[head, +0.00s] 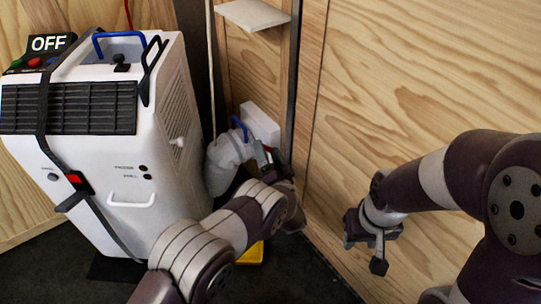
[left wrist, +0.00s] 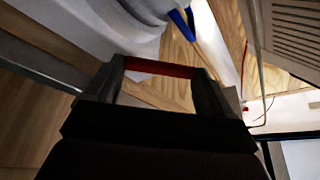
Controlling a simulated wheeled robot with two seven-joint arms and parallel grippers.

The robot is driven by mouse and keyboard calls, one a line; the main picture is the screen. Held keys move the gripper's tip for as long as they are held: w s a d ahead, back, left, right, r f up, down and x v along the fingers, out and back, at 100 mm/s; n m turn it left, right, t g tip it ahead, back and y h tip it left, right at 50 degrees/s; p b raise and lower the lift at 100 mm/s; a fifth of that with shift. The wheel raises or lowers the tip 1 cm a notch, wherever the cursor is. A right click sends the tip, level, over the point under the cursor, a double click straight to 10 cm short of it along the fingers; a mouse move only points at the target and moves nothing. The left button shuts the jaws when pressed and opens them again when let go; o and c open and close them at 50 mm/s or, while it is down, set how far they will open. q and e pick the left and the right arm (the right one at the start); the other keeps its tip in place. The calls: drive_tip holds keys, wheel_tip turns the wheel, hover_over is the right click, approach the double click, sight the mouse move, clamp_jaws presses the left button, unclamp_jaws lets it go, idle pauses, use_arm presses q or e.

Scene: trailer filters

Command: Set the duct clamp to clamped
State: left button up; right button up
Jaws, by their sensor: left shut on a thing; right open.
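The white duct (head: 226,158) runs down beside the machine, with a blue loop handle (head: 240,128) at its top; the blue loop also shows in the left wrist view (left wrist: 182,22). My left gripper (head: 270,160) is at the right side of the duct end. In the left wrist view my left gripper (left wrist: 155,78) has a red bar (left wrist: 157,67) between its fingertips and is shut on it. The bar appears to be the duct clamp's lever; the clamp body is mostly hidden. My right gripper (head: 375,240) is open and empty, near the right wooden wall.
A white machine (head: 160,150) with a black grille, strap and OFF sign (head: 48,43) stands at the left. A white wall box (head: 260,122) is behind the duct end. A small shelf (head: 253,14) is above. A yellow item (head: 252,253) lies on the dark floor.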

use_arm(q)
drive_tip(key=shift+s+a+f+n+g+y+b, duration=0.1)
drive_tip(key=shift+f+n+g+y+b, duration=0.3)
drive_tip(key=shift+n+y+b, duration=1.35)
drive_tip(key=shift+s+a+f+n+g+y+b, duration=0.15)
drive_tip(key=shift+f+n+y+b, duration=0.5)
drive_tip(key=shift+n, duration=2)
drive_tip(key=shift+s+a+f+n+g+y+b, duration=0.2)
drive_tip(key=shift+f+n+y+b, duration=0.45)
drive_tip(key=shift+n+b, duration=1.35)
drive_tip(key=shift+w+d+r+n, duration=0.1)
drive_tip(key=shift+w+r+n, duration=0.05)
drive_tip(key=shift+n, duration=0.25)
drive_tip(key=o, duration=1.3)
drive_tip(key=shift+o, duration=0.2)
drive_tip(key=shift+p, duration=0.3)
drive_tip(key=p+v, duration=0.4)
drive_tip(key=v, duration=0.8)
drive_tip(key=shift+s+d, duration=0.2)
drive_tip(key=shift+d, duration=0.1)
